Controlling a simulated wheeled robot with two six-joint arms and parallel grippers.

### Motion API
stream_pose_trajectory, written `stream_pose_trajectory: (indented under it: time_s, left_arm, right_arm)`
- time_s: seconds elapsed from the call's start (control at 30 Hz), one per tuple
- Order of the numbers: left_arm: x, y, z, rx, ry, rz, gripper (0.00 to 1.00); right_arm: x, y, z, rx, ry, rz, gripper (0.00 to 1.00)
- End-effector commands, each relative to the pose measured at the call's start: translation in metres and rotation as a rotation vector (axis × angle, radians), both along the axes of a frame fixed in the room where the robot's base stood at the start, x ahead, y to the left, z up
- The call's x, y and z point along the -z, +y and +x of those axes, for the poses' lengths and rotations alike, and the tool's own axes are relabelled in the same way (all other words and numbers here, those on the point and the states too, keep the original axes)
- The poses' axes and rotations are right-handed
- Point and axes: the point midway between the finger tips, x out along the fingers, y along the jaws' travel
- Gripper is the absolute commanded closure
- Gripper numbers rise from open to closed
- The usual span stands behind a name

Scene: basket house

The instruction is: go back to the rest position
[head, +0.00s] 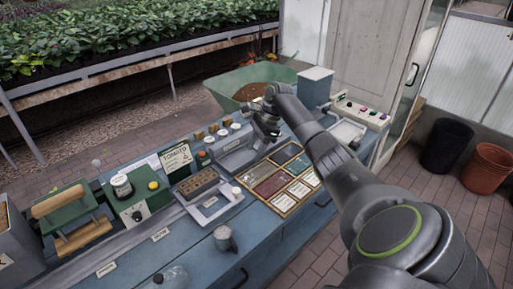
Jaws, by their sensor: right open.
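My right arm comes in from the lower right and reaches over the blue workbench (190,255). My right gripper (266,128) is open above the bench's back part, beside a grey device and in front of the green tub. Its fingertips are small and partly hidden by its own body. I see nothing held in it. My left gripper is not in view.
A sectioned wooden tray (270,187), a brown seed block (199,183) on a white tray and a metal jug (225,239) stand on the bench. A green tub (225,84) is behind. A black bin (447,146) stands on the floor right.

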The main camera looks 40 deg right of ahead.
Motion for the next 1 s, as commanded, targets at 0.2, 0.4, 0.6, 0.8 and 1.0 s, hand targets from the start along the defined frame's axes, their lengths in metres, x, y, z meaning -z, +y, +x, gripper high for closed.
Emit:
stream_pose_trajectory:
  time_s: [0.2, 0.4, 0.6, 0.8, 1.0]
  left_arm:
    - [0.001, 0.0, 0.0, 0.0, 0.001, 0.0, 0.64]
    - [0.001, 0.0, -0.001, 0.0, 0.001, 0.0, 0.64]
    - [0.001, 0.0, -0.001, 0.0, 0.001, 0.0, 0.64]
    - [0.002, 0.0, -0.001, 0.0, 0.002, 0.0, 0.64]
    - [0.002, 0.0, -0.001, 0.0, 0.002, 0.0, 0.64]
  right_arm:
    - [-0.008, -0.003, -0.002, 0.001, 0.001, 0.0, 0.49]
    - [-0.008, -0.003, -0.001, 0.001, 0.001, 0.0, 0.49]
    - [-0.007, -0.003, -0.001, 0.001, 0.001, 0.0, 0.49]
    - [0.009, 0.004, -0.007, -0.056, -0.002, -0.027, 0.49]
    - [0.085, 0.04, -0.049, -0.387, -0.039, -0.167, 0.49]
